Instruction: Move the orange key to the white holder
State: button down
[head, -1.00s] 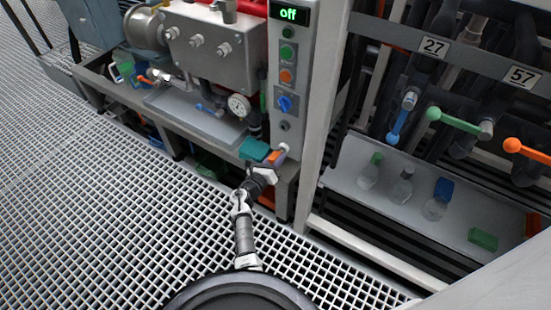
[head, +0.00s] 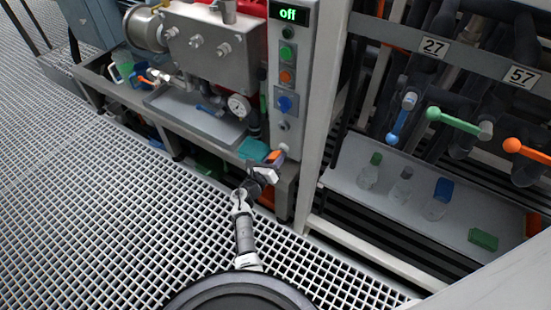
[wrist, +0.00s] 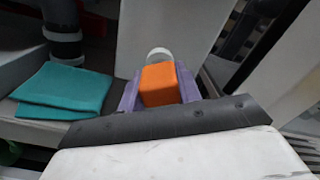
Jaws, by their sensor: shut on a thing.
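My gripper (wrist: 158,70) is shut on the orange key (wrist: 160,85), which sits between its two purple fingers in the wrist view. In the head view my gripper (head: 267,167) is low at the foot of the control column, with the orange key (head: 274,156) at its tip. The white holder (head: 284,147) is a small round piece on the lower column, just up and right of the key. In the wrist view the white holder (wrist: 158,53) shows just beyond the key, partly hidden by it. I cannot tell whether they touch.
A folded teal cloth (wrist: 62,90) lies on the bench left of my gripper; it also shows in the head view (head: 253,150). The control column (head: 284,75) rises behind, reading "off". A grey post (head: 325,110) and a shelf of bottles (head: 440,195) stand right.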

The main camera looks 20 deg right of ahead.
jog(key=shift+w+d, duration=0.25)
jog(key=shift+d, duration=0.1)
jog(key=c, duration=0.9)
grip_release()
jog(key=shift+a, duration=0.1)
jog(key=p+v, duration=0.6)
jog(key=v, duration=0.7)
jog(key=shift+s+a, duration=0.2)
jog(key=shift+s, duration=0.05)
